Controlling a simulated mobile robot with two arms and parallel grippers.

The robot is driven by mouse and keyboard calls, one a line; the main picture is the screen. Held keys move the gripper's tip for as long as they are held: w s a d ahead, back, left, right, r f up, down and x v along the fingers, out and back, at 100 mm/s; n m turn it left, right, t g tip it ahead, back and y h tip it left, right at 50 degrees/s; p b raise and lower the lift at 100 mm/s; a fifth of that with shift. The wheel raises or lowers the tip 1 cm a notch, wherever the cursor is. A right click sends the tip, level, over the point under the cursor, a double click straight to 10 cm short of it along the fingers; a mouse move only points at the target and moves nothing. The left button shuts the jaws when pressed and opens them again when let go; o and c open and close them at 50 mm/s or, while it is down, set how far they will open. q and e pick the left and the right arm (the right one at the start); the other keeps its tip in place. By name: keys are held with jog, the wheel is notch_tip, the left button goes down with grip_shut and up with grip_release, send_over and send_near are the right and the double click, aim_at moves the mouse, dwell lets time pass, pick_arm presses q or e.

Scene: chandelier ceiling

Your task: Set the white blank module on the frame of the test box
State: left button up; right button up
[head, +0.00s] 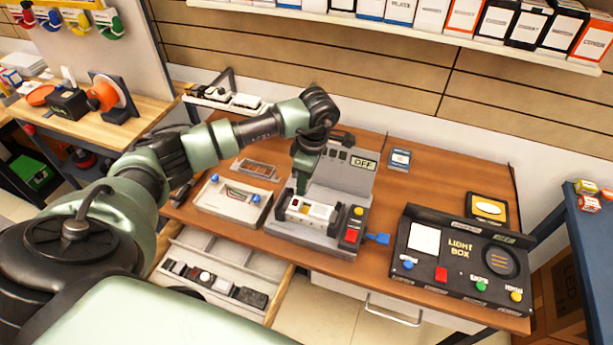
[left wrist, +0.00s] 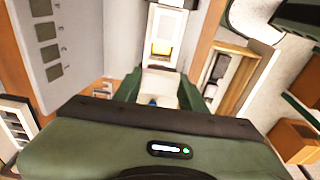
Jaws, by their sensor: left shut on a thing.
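The grey test box (head: 340,190) stands on the wooden desk with its lid up, and a display on it reads OFF. Its module frame (head: 312,222) is at the front, with light modules in it. My left gripper (head: 298,190) reaches down over the left part of this frame. In the left wrist view its green fingers (left wrist: 160,92) are shut on a white blank module (left wrist: 160,82). A lit yellowish module (left wrist: 162,47) shows just beyond it. Whether the held module touches the frame I cannot tell. My right gripper is not in view.
A black light box (head: 455,255) stands at the right of the desk. A light tray (head: 232,200) lies left of the test box. An open drawer (head: 215,283) below holds several modules.

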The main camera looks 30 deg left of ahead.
pick_arm(q)
jog(key=shift+d+f+b, duration=0.1)
jog(key=shift+f+b, duration=0.25)
jog(key=shift+f, duration=0.3)
jog(key=shift+f+b, duration=1.35)
jog(key=shift+f, duration=1.25)
jog(key=shift+b, duration=0.4)
jog(key=shift+f+b, duration=0.8)
jog(key=shift+f, duration=0.2)
jog(key=shift+f+b, duration=0.4)
jog(key=shift+b, duration=0.25)
jog(key=shift+f, duration=0.1)
